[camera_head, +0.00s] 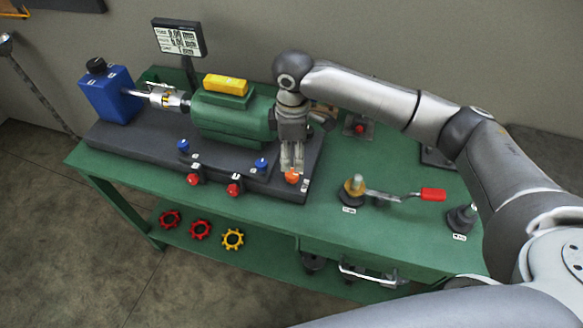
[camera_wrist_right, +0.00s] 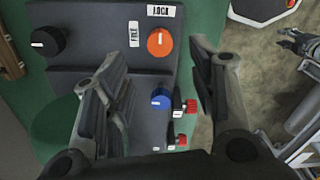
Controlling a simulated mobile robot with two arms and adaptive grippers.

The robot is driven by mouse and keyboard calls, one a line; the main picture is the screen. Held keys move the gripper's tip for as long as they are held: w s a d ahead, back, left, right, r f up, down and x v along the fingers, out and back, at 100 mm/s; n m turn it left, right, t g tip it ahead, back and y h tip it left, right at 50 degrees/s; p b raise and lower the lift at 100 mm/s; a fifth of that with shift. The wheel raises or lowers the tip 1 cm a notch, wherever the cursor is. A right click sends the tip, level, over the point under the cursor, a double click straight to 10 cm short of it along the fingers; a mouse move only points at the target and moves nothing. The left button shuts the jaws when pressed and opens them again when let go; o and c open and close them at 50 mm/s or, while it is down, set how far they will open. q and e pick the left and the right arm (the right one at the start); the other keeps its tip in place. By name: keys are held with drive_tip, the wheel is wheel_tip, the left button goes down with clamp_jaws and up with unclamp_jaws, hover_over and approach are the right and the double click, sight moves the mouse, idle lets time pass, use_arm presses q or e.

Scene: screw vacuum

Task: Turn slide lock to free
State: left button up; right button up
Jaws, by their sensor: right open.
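The slide lock is an orange round knob (camera_wrist_right: 160,42) on the dark panel in the right wrist view. A LOCK label (camera_wrist_right: 161,11) is above it and a FREE label (camera_wrist_right: 133,36) is to its left. A pale mark shows on the knob; which label it points to is hard to tell. In the head view the orange knob (camera_head: 292,177) is at the bench fixture's front right corner.
Blue knobs (camera_head: 262,164) and red knobs (camera_head: 234,190) line the fixture's front, left of the orange knob. A green motor housing (camera_head: 229,122) stands behind. A red-handled crank (camera_head: 403,195) is to the right on the green bench (camera_head: 340,235).

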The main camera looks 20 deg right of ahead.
sight(292, 173)
wheel_tip(292, 173, down, 8)
drive_tip(key=shift+r+p, duration=0.1)
drive_tip(key=shift+p, duration=0.35)
drive_tip(key=shift+c, duration=0.2)
drive_tip(key=c, duration=1)
